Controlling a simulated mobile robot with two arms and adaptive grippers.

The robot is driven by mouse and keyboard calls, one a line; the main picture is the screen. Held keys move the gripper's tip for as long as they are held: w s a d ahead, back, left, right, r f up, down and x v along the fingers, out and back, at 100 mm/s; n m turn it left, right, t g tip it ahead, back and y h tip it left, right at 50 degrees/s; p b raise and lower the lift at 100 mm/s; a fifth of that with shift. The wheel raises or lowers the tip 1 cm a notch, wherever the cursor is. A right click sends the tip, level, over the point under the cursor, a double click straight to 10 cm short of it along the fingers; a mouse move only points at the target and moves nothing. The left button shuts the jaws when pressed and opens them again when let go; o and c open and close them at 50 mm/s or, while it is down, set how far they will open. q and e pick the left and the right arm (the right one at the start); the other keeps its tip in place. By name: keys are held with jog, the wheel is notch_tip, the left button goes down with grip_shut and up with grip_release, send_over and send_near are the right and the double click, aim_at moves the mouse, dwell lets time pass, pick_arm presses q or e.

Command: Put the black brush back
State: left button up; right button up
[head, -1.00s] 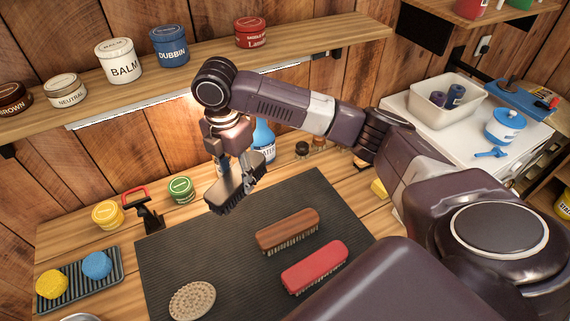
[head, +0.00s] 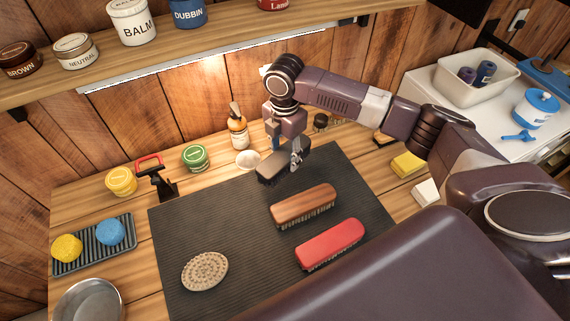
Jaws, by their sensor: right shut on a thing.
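The black brush (head: 270,174) is at the back of the dark ribbed mat (head: 222,222), behind the brown brush. My right gripper (head: 286,158) is shut on it from above and hides part of its top. The brush is level with its bristles down, at or just above the mat; I cannot tell whether it touches. The brown brush (head: 303,204) and the red brush (head: 329,243) lie nearer on the mat, bristles down. My left gripper is not in view.
An oval bristled pad (head: 205,271) lies on the mat's front left. A spray bottle (head: 238,132) and a small white cup (head: 248,159) stand just left of the gripper. The shelf (head: 180,52) overhangs the back. The mat's left middle is clear.

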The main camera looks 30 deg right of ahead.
aim_at(285, 153)
jog(key=shift+f, duration=0.75)
notch_tip(285, 153, down, 3)
jog(key=shift+f+p, duration=0.2)
jog(key=shift+p, duration=0.25)
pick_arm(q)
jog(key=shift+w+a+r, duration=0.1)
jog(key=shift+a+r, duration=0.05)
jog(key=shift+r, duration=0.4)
pick_arm(e)
jog(key=shift+f, duration=0.4)
jog(key=o, duration=1.4)
jog(key=shift+f, duration=0.1)
jog(key=shift+o, duration=0.2)
notch_tip(285, 153, up, 12)
jog(key=shift+r+b, duration=0.15)
jog(key=shift+b, duration=1)
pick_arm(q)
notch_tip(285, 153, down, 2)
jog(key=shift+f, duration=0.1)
